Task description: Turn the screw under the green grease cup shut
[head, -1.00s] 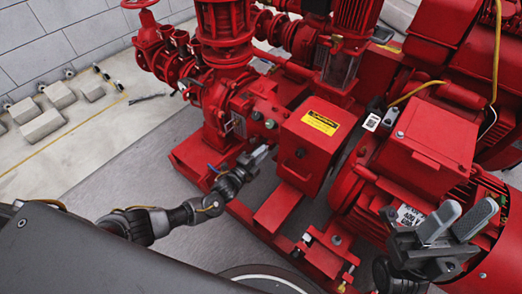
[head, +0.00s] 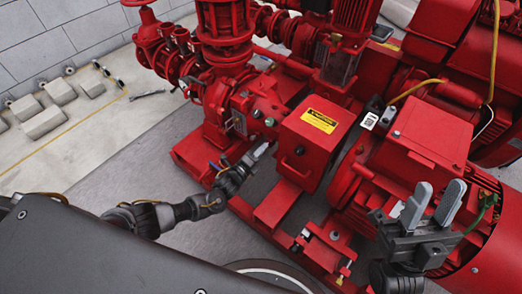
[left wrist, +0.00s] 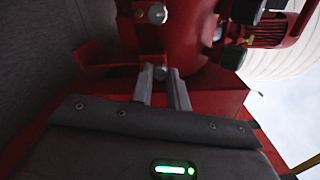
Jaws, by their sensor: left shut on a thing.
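The green grease cup (head: 269,122) sits on the red bearing housing of the pump, beside a darker cup (head: 256,115). My left gripper (head: 260,151) is below it at the housing's side. In the left wrist view its two fingers (left wrist: 162,88) stand on either side of a small silver screw (left wrist: 160,73) and are shut on it. The screw is hidden by the fingers in the head view. My right gripper (head: 433,207) is open and empty, fingers pointing up, in front of the red motor.
A red coupling guard (head: 312,140) with a yellow label stands right of my left gripper. The red base frame (head: 275,207) runs below. Another silver bolt head (left wrist: 157,14) lies beyond the screw.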

